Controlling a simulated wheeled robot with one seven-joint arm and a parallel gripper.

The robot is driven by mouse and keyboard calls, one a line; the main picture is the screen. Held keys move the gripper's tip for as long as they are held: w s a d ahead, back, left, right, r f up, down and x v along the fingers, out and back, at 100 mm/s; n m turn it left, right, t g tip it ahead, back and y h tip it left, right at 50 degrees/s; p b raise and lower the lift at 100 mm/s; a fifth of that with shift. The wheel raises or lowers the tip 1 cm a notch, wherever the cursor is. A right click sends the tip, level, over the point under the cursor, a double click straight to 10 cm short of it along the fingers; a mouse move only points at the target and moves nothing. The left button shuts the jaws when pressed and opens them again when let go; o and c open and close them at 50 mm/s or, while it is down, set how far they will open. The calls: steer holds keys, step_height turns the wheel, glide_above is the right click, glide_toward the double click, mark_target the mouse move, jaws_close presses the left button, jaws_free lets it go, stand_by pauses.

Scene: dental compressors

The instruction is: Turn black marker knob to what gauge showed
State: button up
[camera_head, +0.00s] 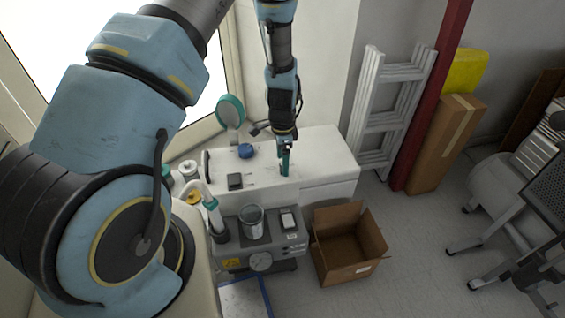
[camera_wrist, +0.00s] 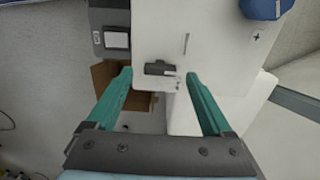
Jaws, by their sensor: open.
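In the head view the knob is hidden by the gripper. A round dial gauge (camera_head: 260,261) is on the front of the grey unit; its reading is too small to make out.
A blue round cap (camera_head: 247,151) and a small black block (camera_head: 235,181) sit on the cabinet top. The grey unit (camera_head: 230,250) carries a glass jar (camera_head: 251,221). An open cardboard box (camera_head: 347,243) stands on the floor, with a white ladder (camera_head: 385,105) behind.

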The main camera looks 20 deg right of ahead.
steer(key=shift+f, duration=0.85)
steer(key=shift+c, duration=0.2)
jaws_close()
